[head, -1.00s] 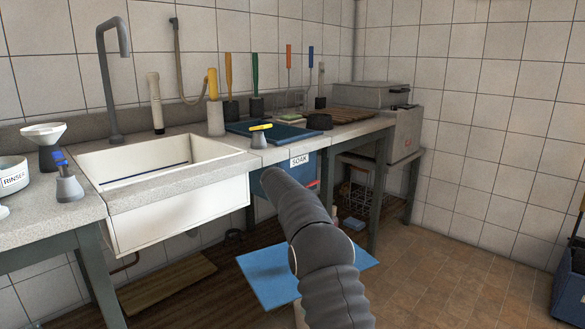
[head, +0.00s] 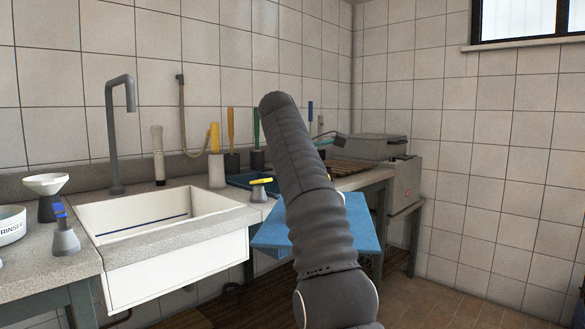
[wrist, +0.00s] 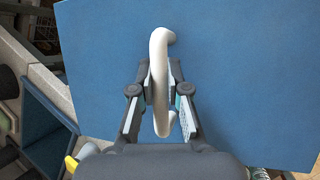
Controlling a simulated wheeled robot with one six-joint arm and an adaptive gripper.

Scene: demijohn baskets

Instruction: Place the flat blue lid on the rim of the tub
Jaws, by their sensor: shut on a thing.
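The flat blue lid (head: 352,222) is a wide square sheet, raised in front of the counter at its right part. It fills most of the wrist view (wrist: 250,60), with a white curved handle (wrist: 160,45) on it. My gripper (wrist: 160,72) is shut on that handle. In the head view my arm hides the gripper and part of the lid. The blue tub (head: 240,181) shows its dark open top at the counter, left of my arm; the rest is hidden by the lid and arm. Its blue inside seems to show at the left of the wrist view (wrist: 45,118), apart from the lid.
A yellow-topped bottle (head: 261,189) stands on the counter just left of the lid. Several brushes stand behind the tub, one of them green-handled (head: 256,135). The white sink (head: 150,215) is at the left. A grey boxy appliance (head: 378,155) stands at the right.

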